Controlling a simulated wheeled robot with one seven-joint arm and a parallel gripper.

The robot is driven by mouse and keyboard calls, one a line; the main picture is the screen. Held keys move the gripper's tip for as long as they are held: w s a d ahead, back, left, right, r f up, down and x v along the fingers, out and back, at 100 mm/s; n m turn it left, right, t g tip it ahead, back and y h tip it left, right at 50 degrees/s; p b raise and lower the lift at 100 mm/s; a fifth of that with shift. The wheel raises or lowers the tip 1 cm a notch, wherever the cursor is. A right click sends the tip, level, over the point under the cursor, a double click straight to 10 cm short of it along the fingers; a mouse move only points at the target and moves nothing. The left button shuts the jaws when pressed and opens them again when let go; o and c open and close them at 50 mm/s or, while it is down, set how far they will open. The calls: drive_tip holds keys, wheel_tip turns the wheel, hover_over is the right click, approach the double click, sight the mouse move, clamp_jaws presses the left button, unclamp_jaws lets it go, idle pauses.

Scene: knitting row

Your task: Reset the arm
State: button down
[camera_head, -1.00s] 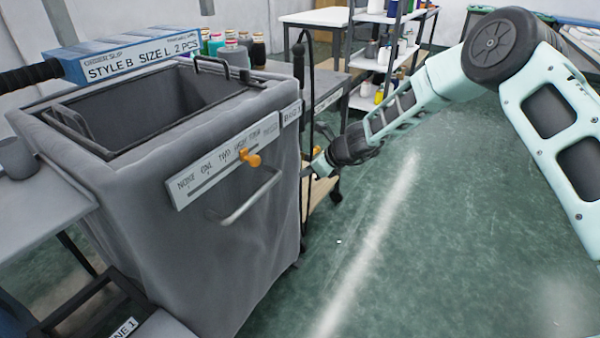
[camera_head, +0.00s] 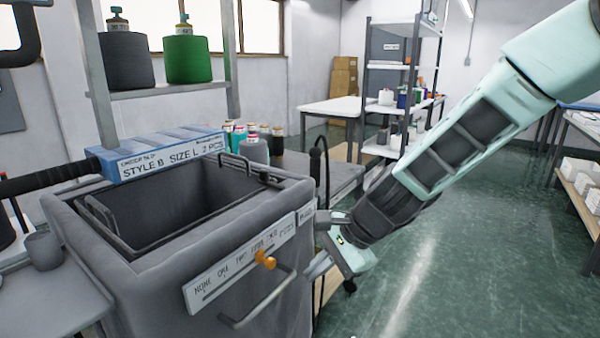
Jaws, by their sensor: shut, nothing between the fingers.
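My arm (camera_head: 470,140) reaches down from the upper right in the head view. My gripper (camera_head: 322,243) is at its lower left end, by the right side of a grey fabric bin (camera_head: 130,250). It is shut and holds nothing. It overlaps the bin's right edge in the picture, and I cannot tell whether it touches it. The bin has a label strip (camera_head: 238,262) with an orange knob (camera_head: 265,259) and a metal handle (camera_head: 260,305) on its front.
Thread cones (camera_head: 255,148) stand behind the bin. A rack (camera_head: 400,75) and a white table (camera_head: 335,107) are farther back. Shelves (camera_head: 580,185) stand at the right. Green floor (camera_head: 480,270) is clear between.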

drive_tip(key=s+d+r+n+g+h+p, duration=0.1)
drive_tip(key=s+r+n, duration=0.25)
drive_tip(key=s, duration=0.25)
drive_tip(key=s+r+n+h+p, duration=0.1)
drive_tip(key=s+r+n+p, duration=0.1)
drive_tip(key=s+r+n, duration=0.3)
drive_tip(key=s+d+r+n+h+p, duration=0.1)
drive_tip(key=s+d+n+h, duration=0.1)
drive_tip(key=s+d+n, duration=0.2)
drive_tip(key=s+d+r+n+h+p, duration=0.1)
drive_tip(key=s+d+n+h, duration=0.1)
drive_tip(key=s+d+n, duration=0.3)
drive_tip(key=s+n, duration=0.1)
drive_tip(key=s, duration=0.3)
drive_tip(key=shift+s+d+p, duration=0.25)
drive_tip(key=shift+s+p, duration=0.05)
drive_tip(key=shift+p, duration=0.1)
